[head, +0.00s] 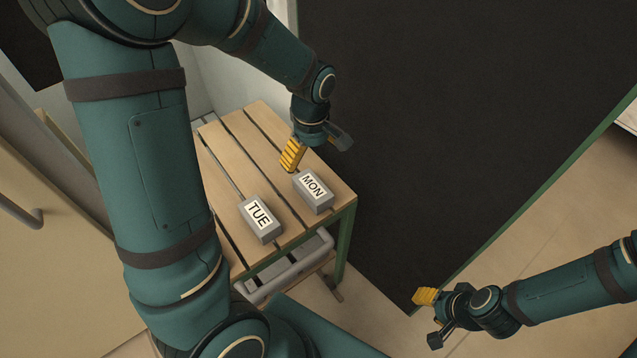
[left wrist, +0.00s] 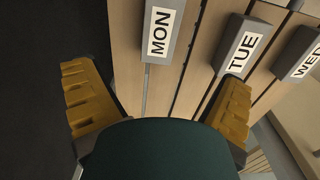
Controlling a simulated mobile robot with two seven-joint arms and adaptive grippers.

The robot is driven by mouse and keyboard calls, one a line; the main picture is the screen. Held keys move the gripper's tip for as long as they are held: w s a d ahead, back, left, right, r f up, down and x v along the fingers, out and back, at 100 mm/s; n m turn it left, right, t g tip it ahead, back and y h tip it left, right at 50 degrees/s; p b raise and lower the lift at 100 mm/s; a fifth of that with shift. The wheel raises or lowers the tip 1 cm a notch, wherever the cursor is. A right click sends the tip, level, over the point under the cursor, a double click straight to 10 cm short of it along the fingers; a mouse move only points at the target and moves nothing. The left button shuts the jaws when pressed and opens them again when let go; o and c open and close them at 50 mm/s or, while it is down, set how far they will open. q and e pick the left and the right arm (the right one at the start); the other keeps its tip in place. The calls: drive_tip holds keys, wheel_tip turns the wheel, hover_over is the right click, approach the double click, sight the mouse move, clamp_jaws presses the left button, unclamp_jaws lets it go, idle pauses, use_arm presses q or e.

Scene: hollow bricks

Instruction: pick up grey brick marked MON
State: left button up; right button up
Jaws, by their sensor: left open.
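The grey brick marked MON (head: 313,191) lies on the slatted wooden bench near its right edge, label up. In the left wrist view the MON brick (left wrist: 160,32) is at the top centre, ahead of the fingers and apart from them. My left gripper (head: 293,158) is above the bench, just behind and left of the MON brick. Its yellow fingers (left wrist: 155,78) are spread wide with nothing between them. My right gripper (head: 425,297) is low at the right, away from the bench; its finger gap cannot be made out.
A grey brick marked TUE (head: 260,219) lies beside MON. A brick marked WED (left wrist: 303,56) shows in the left wrist view, beyond TUE. The bench (head: 282,122) has bare slats behind the bricks. A dark panel (head: 440,110) stands close to its right side.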

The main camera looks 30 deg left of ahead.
sight(313, 186)
use_arm(q)
drive_tip(key=f, duration=0.2)
drive_tip(key=f+b, duration=0.1)
drive_tip(key=f, duration=0.4)
drive_tip(key=shift+s+f, duration=0.15)
drive_tip(key=shift+s, duration=0.1)
drive_tip(key=shift+w+a+f+b, duration=0.15)
drive_tip(key=shift+f+b, duration=0.4)
drive_tip(key=shift+f, duration=0.8)
drive_tip(key=shift+w+d+f+b, duration=0.1)
drive_tip(key=shift+f+b, duration=0.4)
drive_tip(key=shift+f, duration=0.8)
drive_tip(key=shift+r, duration=0.1)
drive_tip(key=c, duration=1.4)
